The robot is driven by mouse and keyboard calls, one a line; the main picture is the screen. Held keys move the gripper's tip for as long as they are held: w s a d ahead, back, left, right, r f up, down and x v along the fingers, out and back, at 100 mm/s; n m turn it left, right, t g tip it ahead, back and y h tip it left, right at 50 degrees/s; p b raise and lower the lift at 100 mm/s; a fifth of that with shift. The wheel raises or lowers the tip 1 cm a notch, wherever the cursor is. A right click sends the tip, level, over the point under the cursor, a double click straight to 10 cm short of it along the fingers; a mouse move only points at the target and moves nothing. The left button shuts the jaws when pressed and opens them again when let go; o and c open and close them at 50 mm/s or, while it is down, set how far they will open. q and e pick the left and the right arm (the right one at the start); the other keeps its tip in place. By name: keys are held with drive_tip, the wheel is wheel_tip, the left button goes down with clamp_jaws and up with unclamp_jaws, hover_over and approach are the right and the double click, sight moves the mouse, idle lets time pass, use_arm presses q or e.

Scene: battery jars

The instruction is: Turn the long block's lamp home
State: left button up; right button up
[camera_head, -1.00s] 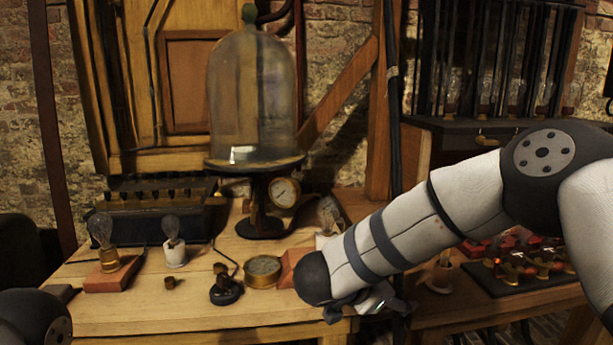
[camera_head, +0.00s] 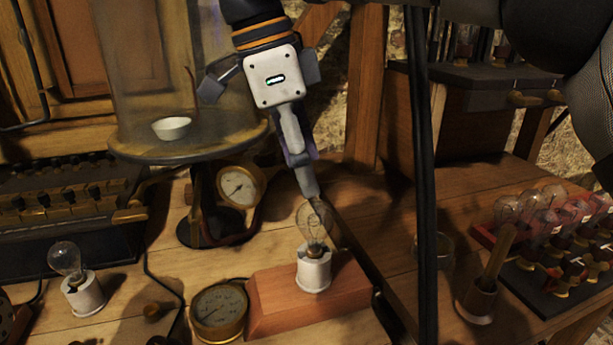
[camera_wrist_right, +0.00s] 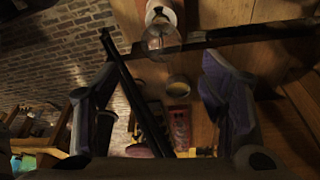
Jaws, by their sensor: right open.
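The long block (camera_head: 270,310) is a reddish wooden block on the bench, in the lower middle of the head view. Its lamp, a clear glass bulb (camera_head: 313,222), stands upright in a white socket (camera_head: 313,268) on the block. My right gripper (camera_head: 308,190) points down just above the bulb, with its fingers nearly edge-on there. In the right wrist view its two fingers (camera_wrist_right: 160,62) are spread wide. The bulb (camera_wrist_right: 160,40) shows between and beyond their tips, not gripped. Whether the bulb sits fully in its socket cannot be told. My left gripper is not in view.
A round brass gauge (camera_head: 219,310) lies close left of the block. Another lamp (camera_head: 68,260) stands farther left. The bell-jar stand (camera_head: 190,145) is behind. A dark vertical pole (camera_head: 421,190) rises to the right, before a bench with several bulbs (camera_head: 545,215).

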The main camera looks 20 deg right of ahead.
sight(317, 203)
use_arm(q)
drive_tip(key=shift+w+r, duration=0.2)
use_arm(e)
drive_tip(key=x, duration=0.9)
drive_tip(key=shift+d+f, duration=0.15)
drive_tip(key=shift+f, duration=0.2)
drive_tip(key=c, duration=1.3)
drive_tip(key=shift+s+r+m+p, duration=0.1)
drive_tip(key=shift+r+m+p, duration=0.15)
drive_tip(key=shift+m+p, duration=0.35)
drive_tip(key=shift+c, duration=0.2)
drive_tip(key=shift+m+g, duration=0.3)
drive_tip(key=shift+m, duration=0.4)
drive_tip(key=shift+m+g+y+p, duration=0.3)
drive_tip(key=shift+m, duration=0.9)
drive_tip(key=shift+s+f+m, duration=0.1)
drive_tip(key=shift+m, duration=0.4)
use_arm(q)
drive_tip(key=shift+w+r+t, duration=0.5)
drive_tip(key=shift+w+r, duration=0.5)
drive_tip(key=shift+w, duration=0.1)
use_arm(e)
drive_tip(key=shift+f+g, duration=0.15)
drive_tip(key=shift+g, duration=0.15)
drive_tip(key=shift+m, duration=0.3)
